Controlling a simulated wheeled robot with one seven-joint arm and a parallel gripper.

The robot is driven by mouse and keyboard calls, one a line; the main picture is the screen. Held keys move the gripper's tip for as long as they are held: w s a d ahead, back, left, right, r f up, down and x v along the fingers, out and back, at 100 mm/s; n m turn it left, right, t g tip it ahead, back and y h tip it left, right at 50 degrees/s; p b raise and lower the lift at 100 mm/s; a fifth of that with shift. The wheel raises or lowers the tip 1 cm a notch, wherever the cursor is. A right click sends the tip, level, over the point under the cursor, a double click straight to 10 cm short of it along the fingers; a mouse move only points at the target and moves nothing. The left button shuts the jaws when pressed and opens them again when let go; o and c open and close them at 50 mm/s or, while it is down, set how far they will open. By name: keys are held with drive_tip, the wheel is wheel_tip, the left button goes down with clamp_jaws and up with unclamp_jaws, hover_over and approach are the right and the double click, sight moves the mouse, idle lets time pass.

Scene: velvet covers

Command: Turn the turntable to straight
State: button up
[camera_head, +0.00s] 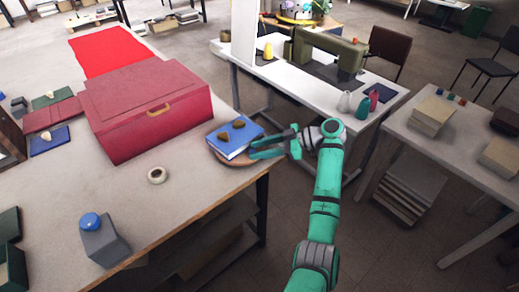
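The turntable (229,162) is a round brown disc at the right edge of the near table. A blue book or box with pale page edges (238,145) lies on it, turned at an angle, with small brown lumps on top. My teal gripper (256,147) reaches in from the right at the book's right-hand side. Its two fingers look spread apart, one higher and one lower in the picture. I cannot tell whether either finger touches the book or the disc. The book hides most of the disc.
A large red box (150,105) stands left of the turntable. A white table with a sewing machine (326,52) stands behind my arm. Bare tabletop lies in front of the turntable.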

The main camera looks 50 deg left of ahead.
drive_tip(key=v, duration=1)
drive_tip(key=shift+w+d, duration=0.25)
drive_tip(key=shift+w, duration=0.05)
drive_tip(key=shift+w+r, duration=0.15)
